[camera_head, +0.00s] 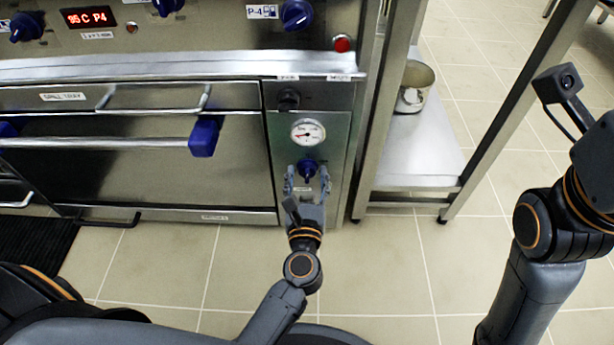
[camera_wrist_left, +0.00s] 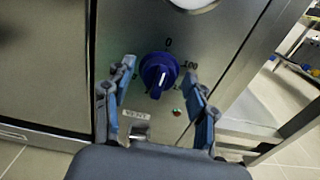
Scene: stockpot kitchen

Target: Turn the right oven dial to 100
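The blue oven dial (camera_head: 308,167) sits on the narrow steel panel right of the oven door, below a round gauge. In the left wrist view the dial (camera_wrist_left: 158,74) has "0" printed above it and "100" to its upper right. A white mark on its face runs roughly up and down, its lower end near the dial's bottom edge. My left gripper (camera_head: 307,184) is open in front of the dial. In the left wrist view its fingers (camera_wrist_left: 161,84) are apart on either side of the dial; I cannot tell whether they touch it.
A white round gauge (camera_head: 308,132) and a black knob (camera_head: 288,99) sit above the dial. A blue-ended oven door handle (camera_head: 203,138) juts out to the left. A steel shelf (camera_head: 420,150) with a pot (camera_head: 415,86) stands right. My right arm is over clear tiled floor.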

